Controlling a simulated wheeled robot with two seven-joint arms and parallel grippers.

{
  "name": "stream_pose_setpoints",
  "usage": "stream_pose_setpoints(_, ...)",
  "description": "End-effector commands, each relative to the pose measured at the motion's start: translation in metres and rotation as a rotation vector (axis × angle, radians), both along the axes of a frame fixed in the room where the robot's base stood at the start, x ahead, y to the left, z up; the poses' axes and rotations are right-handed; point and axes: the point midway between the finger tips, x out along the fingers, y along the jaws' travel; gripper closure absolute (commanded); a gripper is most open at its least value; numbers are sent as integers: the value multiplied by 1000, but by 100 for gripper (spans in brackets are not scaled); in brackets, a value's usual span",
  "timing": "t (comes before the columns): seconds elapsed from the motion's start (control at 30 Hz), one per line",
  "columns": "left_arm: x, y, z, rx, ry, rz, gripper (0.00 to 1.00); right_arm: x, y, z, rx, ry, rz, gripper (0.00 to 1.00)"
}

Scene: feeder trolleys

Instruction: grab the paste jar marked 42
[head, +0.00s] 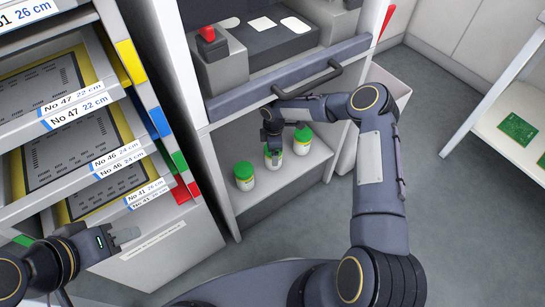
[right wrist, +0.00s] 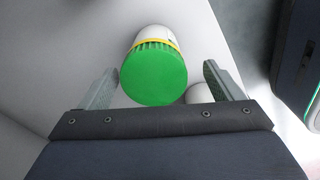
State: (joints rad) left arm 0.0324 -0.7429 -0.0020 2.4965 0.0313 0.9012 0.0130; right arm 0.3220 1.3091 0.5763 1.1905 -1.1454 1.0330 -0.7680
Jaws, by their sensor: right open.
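Three white paste jars with green lids stand in a row on the grey shelf (head: 262,198): a left jar (head: 244,176), a middle jar (head: 273,162) and a right jar (head: 301,140). Their markings are too small to read, so I cannot tell which is 42. My right gripper (head: 274,142) is at the middle jar and partly hides it. In the right wrist view the open fingers (right wrist: 160,85) stand either side of a green-lidded jar (right wrist: 153,73), with gaps visible. My left gripper (head: 128,236) is empty at lower left; its finger gap is unclear.
A drawer front with a dark handle (head: 308,80) overhangs the jar shelf. A rack of labelled trays (head: 100,155) stands left. A pale bin (head: 388,85) is right of the shelf. A table with green circuit boards (head: 517,129) stands far right; the floor between is clear.

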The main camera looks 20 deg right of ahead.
Motion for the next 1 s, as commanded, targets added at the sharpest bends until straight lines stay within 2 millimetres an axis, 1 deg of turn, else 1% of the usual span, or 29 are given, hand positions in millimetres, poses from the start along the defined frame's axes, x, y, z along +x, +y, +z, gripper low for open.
stream_pose_setpoints(0.03,0,0,-4,0,0,0,64,0,1,-9,1,2,0,14)
stream_pose_setpoints(0.13,0,0,-11,0,0,0,64,2,1,-22,2,2,-2,14)
stream_pose_setpoints(0.2,0,0,-17,0,0,0,64,4,1,-34,2,3,-2,14)
stream_pose_setpoints(0.33,0,0,-22,0,0,0,64,6,1,-51,1,2,-1,14)
stream_pose_setpoints(0.43,0,0,-24,0,0,0,64,6,1,-57,1,0,-2,14)
stream_pose_setpoints(0.67,0,0,-23,0,0,0,64,6,0,-57,-1,-1,-2,14)
stream_pose_setpoints(0.77,0,0,-23,0,0,0,64,6,0,-57,-1,-1,-2,24)
stream_pose_setpoints(1.0,0,0,-23,0,0,0,64,6,0,-57,-1,0,-1,56)
